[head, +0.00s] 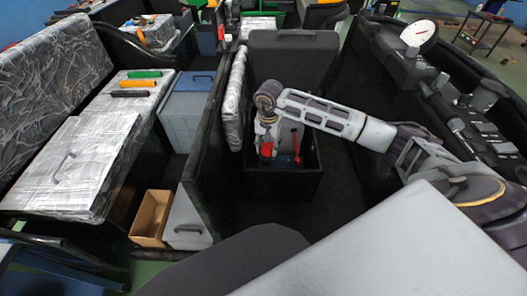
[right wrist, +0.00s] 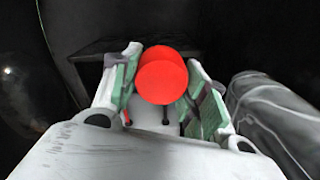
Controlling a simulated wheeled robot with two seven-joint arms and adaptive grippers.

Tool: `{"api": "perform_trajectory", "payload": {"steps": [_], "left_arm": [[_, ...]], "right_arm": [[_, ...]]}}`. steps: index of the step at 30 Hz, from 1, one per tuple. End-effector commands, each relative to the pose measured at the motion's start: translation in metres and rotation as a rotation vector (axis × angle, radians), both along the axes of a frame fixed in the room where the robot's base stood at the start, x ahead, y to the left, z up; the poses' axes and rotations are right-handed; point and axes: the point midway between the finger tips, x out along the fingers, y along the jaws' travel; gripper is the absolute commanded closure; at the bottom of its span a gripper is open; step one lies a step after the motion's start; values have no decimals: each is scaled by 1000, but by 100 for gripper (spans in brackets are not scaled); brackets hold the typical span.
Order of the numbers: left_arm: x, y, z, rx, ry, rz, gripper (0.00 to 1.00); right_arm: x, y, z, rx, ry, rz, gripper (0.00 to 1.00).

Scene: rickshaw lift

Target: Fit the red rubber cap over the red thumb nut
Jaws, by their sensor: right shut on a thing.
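My right gripper (head: 266,140) reaches down over an open black box (head: 270,186) in the head view. In the right wrist view its two green-padded fingers (right wrist: 165,88) are shut on a smooth, round red thing, which looks like the red rubber cap (right wrist: 161,84). A second rounded red shape (right wrist: 160,54) shows right behind it; I cannot tell whether it is part of the cap or the thumb nut. The red cap also shows small below the gripper in the head view (head: 266,151). I cannot make out the red thumb nut for certain. My left gripper is not in view.
A red-handled thing (head: 296,141) stands in the box just right of the gripper. A dark upright panel (head: 290,58) rises behind the box. A wrapped seat cushion (head: 235,103) is close on the left. Dark floor (head: 345,165) lies free on the right.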

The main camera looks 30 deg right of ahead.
Motion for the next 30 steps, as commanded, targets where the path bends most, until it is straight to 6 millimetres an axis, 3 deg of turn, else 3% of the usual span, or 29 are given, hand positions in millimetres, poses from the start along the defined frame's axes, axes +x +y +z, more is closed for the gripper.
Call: {"api": "perform_trajectory", "payload": {"steps": [12,30], "left_arm": [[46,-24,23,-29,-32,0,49],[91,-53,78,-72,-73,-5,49]], "right_arm": [[13,-38,-26,-9,-5,-394,72],[27,-91,-55,-12,-15,-956,72]]}}
